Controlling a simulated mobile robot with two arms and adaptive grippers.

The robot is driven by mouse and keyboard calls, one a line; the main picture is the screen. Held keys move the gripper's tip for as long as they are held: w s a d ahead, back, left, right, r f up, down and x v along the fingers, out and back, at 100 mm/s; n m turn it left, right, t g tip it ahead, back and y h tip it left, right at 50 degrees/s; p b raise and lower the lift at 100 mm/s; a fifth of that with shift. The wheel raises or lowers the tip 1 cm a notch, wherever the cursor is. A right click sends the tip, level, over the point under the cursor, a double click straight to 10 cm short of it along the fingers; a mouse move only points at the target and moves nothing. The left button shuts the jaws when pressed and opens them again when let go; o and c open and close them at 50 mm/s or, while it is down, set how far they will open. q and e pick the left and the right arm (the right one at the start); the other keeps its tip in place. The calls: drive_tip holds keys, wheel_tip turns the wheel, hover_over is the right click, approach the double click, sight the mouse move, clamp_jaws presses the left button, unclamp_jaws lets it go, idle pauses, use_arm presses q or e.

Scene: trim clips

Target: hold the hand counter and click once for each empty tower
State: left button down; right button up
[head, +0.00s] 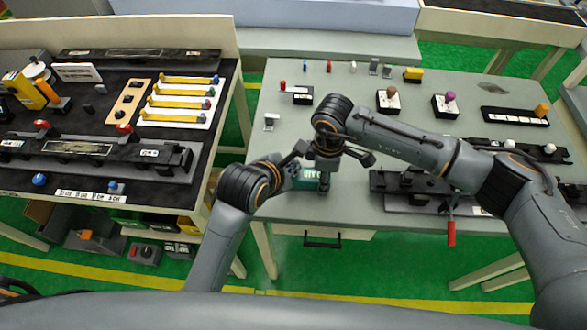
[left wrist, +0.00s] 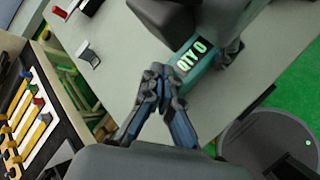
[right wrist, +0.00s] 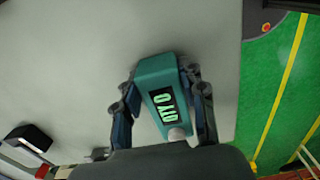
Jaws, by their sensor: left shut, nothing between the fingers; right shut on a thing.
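The teal hand counter (right wrist: 152,72) has a display reading "QTY 0" and a pale round button (right wrist: 177,133) on its face. My right gripper (right wrist: 162,82) is shut on it, one finger along each side. In the head view the counter (head: 308,174) is partly hidden by my grippers, over the near edge area of the right table. My left gripper (left wrist: 158,75) is shut and empty, its fingertips together beside the counter; it also shows in the head view (head: 301,150). I cannot tell if it touches the counter. No thing is clearly recognisable as a tower.
The grey right table (head: 285,100) carries small blocks, a purple-knobbed block (head: 450,98), a yellow block (head: 413,74) and a dark fixture with a red handle (head: 451,232). The left black table (head: 100,105) holds a rack of yellow strips (head: 180,103). Green floor lies between them.

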use_arm(q)
drive_tip(key=shift+f, duration=0.5)
idle(0.4)
drive_tip(key=shift+r, duration=0.95)
drive_tip(key=shift+r, duration=2.6)
drive_tip(key=shift+w, duration=0.1)
